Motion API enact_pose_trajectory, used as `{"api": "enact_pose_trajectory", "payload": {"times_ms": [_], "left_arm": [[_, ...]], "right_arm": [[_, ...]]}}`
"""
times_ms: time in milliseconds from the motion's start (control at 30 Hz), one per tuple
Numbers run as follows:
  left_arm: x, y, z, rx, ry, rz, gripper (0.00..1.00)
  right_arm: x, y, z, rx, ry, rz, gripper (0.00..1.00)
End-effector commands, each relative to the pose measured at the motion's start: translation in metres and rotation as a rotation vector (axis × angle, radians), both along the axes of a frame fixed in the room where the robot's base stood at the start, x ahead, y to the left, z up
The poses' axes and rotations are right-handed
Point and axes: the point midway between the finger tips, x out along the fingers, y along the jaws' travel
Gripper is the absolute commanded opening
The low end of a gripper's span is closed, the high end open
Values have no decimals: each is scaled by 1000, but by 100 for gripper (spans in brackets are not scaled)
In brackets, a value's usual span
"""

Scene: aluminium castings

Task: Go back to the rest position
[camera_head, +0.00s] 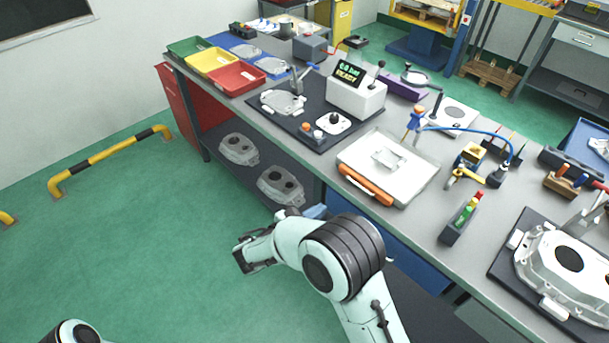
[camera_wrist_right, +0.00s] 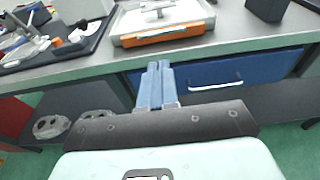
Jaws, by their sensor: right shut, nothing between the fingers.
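My right gripper (camera_wrist_right: 155,72) shows in the right wrist view with its two blue fingers together and nothing between them. It points at the front of the workbench (camera_wrist_right: 226,46), apart from it. In the head view, a bit of the blue fingers (camera_head: 316,211) shows behind my bent right arm, beside the bench's front side; the rest of the gripper is largely hidden. Only a rounded piece of my left arm shows at the bottom left of the head view. My left gripper is out of the picture.
On the bench (camera_head: 412,222) are a white case with an orange handle (camera_head: 366,184), a pressure tester (camera_head: 356,92) and a large casting (camera_head: 565,262). Castings (camera_head: 281,186) lie on the lower shelf. A yellow rail (camera_head: 108,160) stands left. The green floor left of my arm is clear.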

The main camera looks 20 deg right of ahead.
Motion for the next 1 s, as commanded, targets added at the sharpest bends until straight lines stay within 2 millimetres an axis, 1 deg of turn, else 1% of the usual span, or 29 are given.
{"api": "enact_pose_trajectory", "payload": {"times_ms": [167, 233, 267, 367, 400, 467, 500, 567, 600, 667, 700, 767, 800, 833, 867, 900, 967, 1000], "left_arm": [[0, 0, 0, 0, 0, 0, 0], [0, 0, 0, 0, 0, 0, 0], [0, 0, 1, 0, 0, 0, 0], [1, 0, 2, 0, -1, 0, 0], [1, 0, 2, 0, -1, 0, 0], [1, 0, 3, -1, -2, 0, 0], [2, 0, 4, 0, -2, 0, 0], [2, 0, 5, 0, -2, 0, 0], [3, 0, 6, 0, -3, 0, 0], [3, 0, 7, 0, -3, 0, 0], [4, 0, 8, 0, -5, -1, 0], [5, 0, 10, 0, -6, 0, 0], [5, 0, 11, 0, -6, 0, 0], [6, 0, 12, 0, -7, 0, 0], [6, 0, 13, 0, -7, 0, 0], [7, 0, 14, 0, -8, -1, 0], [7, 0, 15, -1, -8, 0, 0], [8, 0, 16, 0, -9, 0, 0]], "right_arm": [[-1, 1, 0, 1, 1, 0, 0], [-2, -1, -6, 12, 12, -6, 0], [-4, -2, -11, 27, 22, -11, 0], [-18, -11, -46, 116, 84, -51, 0], [-29, -15, -67, 173, 119, -81, 0], [-50, -20, -102, 279, 175, -144, 0], [-68, -21, -127, 360, 209, -196, 0], [-98, -20, -163, 488, 255, -291, 0], [-120, -17, -185, 575, 277, -364, 0], [-155, -8, -215, 710, 298, -491, 0], [-178, 0, -232, 801, 301, -591, 0], [-215, 18, -256, 943, 284, -768, 0], [-236, 32, -268, 1035, 254, -902, 0], [-250, 44, -276, 1099, 222, -1003, 0], [-262, 55, -282, 1155, 182, -1106, 0], [-275, 68, -289, 1221, 115, -1247, 0], [-287, 85, -296, 1296, -11, -1454, 0], [-292, 93, -300, 1328, -108, -1583, 0]]}}
